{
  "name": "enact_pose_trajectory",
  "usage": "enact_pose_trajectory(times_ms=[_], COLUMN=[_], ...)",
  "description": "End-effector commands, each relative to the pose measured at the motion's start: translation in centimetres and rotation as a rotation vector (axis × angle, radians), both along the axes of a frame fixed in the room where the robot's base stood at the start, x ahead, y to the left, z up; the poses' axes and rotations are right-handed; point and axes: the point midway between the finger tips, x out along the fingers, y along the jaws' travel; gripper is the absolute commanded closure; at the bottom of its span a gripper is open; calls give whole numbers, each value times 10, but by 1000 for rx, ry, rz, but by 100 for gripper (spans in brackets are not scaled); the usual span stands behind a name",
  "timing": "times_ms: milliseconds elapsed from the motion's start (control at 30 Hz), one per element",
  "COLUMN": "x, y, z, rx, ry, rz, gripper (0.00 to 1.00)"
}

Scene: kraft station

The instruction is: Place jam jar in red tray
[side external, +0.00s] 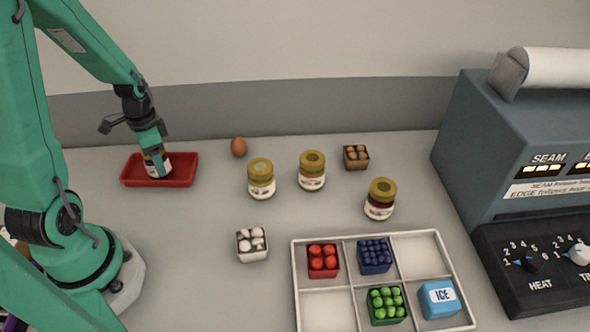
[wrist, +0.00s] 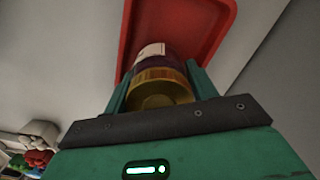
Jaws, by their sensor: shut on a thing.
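My gripper (side external: 153,152) is at the red tray (side external: 185,176) on the left of the side external view. It is shut on a jam jar (side external: 158,168), whose white label and dark contents show inside the tray's outline. In the wrist view the jar (wrist: 158,75) sits between the green fingers, its gold lid toward me and the red tray (wrist: 215,22) beyond it. I cannot tell whether the jar touches the tray floor. Another jar with dark red contents (side external: 380,205) stands right of the middle of the table.
Two pale jars (side external: 261,184) (side external: 312,177) stand mid-table. An egg (side external: 238,147) lies right of the tray. A brown box (side external: 355,157), a white box (side external: 252,245) and a divided white tray (side external: 365,237) stand farther right. A sealing machine (side external: 475,150) fills the right side.

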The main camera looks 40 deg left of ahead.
Motion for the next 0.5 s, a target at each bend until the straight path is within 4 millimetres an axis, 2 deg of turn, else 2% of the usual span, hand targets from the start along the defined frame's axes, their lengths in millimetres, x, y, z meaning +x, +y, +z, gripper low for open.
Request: enact_pose_trajectory(times_ms=[367,400,433,500], x=[0,0,0,0], y=[0,0,0,0], z=[-3,-3,-3,-3], rx=[0,-1,-1,-1], ry=[0,1,1,0], rz=[0,0,0,0], gripper=[77,41,35,34])
